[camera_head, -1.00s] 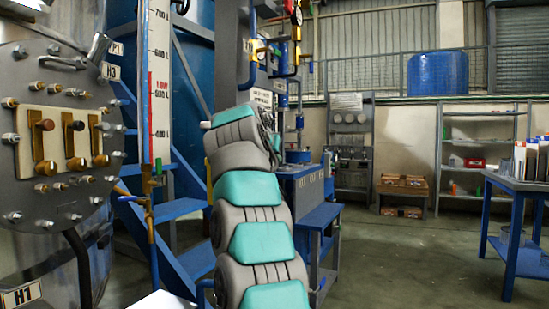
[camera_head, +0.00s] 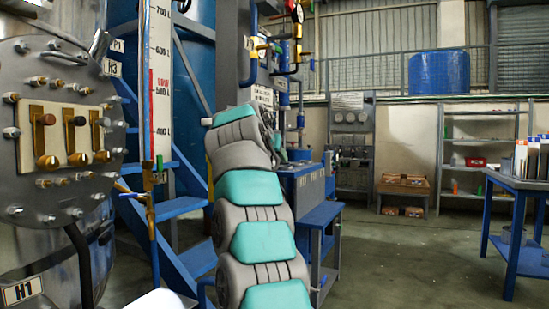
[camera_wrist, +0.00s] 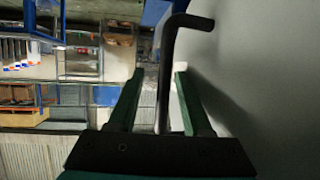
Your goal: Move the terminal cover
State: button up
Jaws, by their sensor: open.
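My gripper (camera_wrist: 159,76) is open in the wrist view. A dark bent rod (camera_wrist: 167,50), shaped like a handle, passes between its two green fingers, with a gap to each finger. The rod's top end turns right in front of a smooth grey surface (camera_wrist: 250,70). I cannot tell whether either belongs to the terminal cover. In the head view a round bolted plate (camera_head: 55,200) at the left carries a pale terminal panel (camera_head: 62,118) with three brass terminals. No separate cover is clearly seen there. My arm hides the gripper in the head view.
Blue steps (camera_head: 180,207) and a level gauge (camera_head: 159,90) stand beside the plate. A blue workbench (camera_head: 318,215) is behind my arm. A blue table (camera_head: 520,183) and shelves (camera_head: 480,142) are at the right. The floor (camera_head: 410,255) between is clear.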

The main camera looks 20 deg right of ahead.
jog(key=b+v, duration=0.1)
jog(key=v, duration=0.7)
jog(key=s+a+f+n+g+y+p, duration=0.2)
jog(key=s+a+f+n+g+y, duration=0.15)
jog(key=s+f, duration=0.55)
jog(key=s+a+f+n+g+y+p, duration=0.2)
jog(key=s+a+f+n, duration=0.3)
jog(key=f, duration=0.9)
jog(key=s+a+f+g+y, duration=0.1)
jog(key=s+a+f+g, duration=0.1)
jog(key=s+f, duration=0.4)
jog(key=s+a+f+g+y+p, duration=0.1)
jog(key=s+f, duration=0.6)
jog(key=s, duration=0.9)
jog(key=s+a+f+g+y+p, duration=0.1)
jog(key=s+a+f+g, duration=0.2)
jog(key=s, duration=0.8)
notch_tip(320, 180, down, 4)
jog(key=shift+a+f, duration=0.25)
jog(key=shift+a, duration=0.7)
jog(key=shift+g+y, duration=0.25)
